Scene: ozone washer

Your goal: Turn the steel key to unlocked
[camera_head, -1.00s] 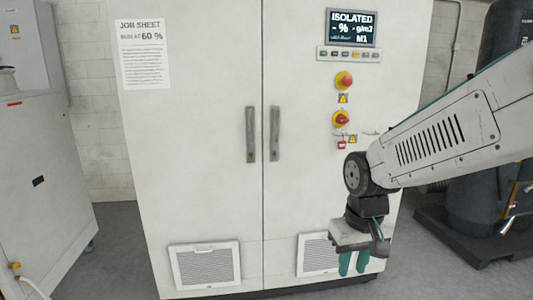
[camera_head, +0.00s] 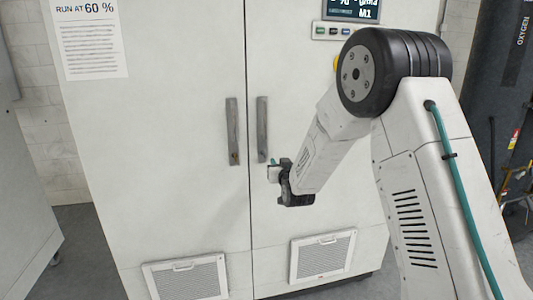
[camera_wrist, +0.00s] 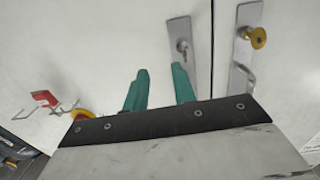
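The steel key (camera_wrist: 182,46) shows small in the wrist view, at the lock in a grey handle plate on the white cabinet door. I cannot tell from its small shape which way it is turned. My gripper (camera_wrist: 160,70) has two teal fingers, apart with nothing between them. The right finger's tip is just below the key in the picture, and no contact shows. In the head view my gripper (camera_head: 273,171) is near the lower end of the right handle (camera_head: 262,130), and the key cannot be made out.
A second plate (camera_wrist: 241,60) with a yellow knob stands beside the key's plate. A red tag or lock (camera_wrist: 45,98) on a metal wire sticks out at the left of the wrist view. The left handle (camera_head: 233,131) and vent grilles (camera_head: 322,257) are on the doors.

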